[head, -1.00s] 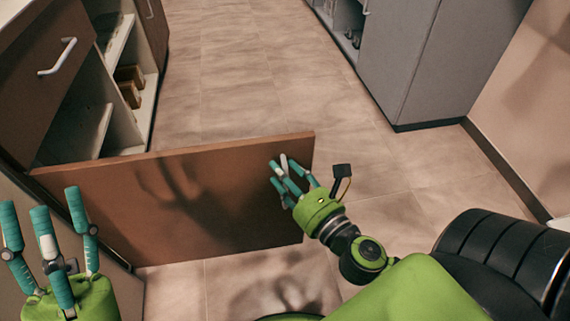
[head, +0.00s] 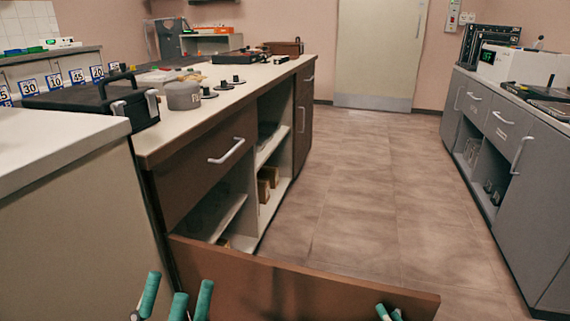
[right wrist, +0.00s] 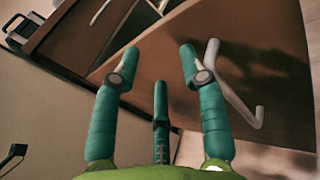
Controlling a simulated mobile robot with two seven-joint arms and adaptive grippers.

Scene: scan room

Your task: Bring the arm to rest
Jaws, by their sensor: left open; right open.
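My left gripper (head: 176,300) shows at the bottom left of the head view, its teal fingers pointing up, spread and empty. Only the fingertips of my right gripper (head: 389,313) show at the bottom edge, by the free end of the open brown door (head: 290,288). In the right wrist view my right gripper (right wrist: 160,68) is open, with nothing between its fingers. The door's face (right wrist: 262,62) and pale bar handle (right wrist: 240,104) lie beyond it. The handle passes behind the right-hand finger; I cannot tell if they touch.
The door juts from the left counter (head: 215,110) into the aisle, its compartment open with small boxes (head: 268,178) inside. A black case (head: 92,98) and grey pot (head: 183,95) stand on top. Grey cabinets (head: 500,160) line the right. The floor (head: 365,190) between is clear.

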